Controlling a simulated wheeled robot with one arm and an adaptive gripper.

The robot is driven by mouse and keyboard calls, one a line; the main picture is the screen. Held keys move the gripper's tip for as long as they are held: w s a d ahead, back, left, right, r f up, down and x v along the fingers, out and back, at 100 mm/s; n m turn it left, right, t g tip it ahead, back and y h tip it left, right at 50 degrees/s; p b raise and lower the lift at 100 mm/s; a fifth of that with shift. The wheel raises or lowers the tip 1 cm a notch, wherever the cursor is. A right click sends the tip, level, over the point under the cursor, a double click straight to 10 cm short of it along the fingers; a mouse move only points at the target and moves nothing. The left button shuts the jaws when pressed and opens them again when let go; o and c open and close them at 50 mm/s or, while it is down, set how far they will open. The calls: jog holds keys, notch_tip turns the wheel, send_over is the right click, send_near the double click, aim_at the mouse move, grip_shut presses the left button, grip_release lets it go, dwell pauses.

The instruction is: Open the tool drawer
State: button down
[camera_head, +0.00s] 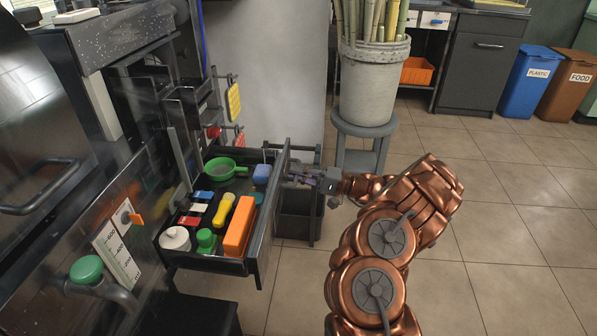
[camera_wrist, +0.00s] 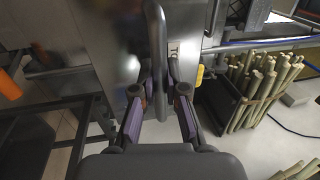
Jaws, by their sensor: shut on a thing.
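The tool drawer (camera_head: 266,225) stands pulled out from the dark metal machine on the left, its inside showing. It holds a green strainer (camera_head: 221,168), an orange block (camera_head: 239,228), a yellow tool (camera_head: 224,209), a blue item (camera_head: 261,174), a white round item (camera_head: 175,238) and other small things. My gripper (camera_head: 303,180) is at the outer face of the drawer front, near its far end. In the wrist view my gripper (camera_wrist: 160,97) has its fingers around the drawer's grey bar handle (camera_wrist: 157,45), shut on it. The head view hides most of the handle.
A grey bucket of canes (camera_head: 374,80) stands on a round stool (camera_head: 363,130) behind my arm. A dark crate (camera_head: 299,222) is beyond the drawer front. Blue and brown bins (camera_head: 530,82) are at the back right. The tiled floor on the right is clear.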

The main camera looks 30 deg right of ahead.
jog(key=shift+d, duration=0.1)
jog(key=c, duration=1.2)
grip_release()
jog(key=v, duration=1.2)
jog(key=shift+r, duration=0.1)
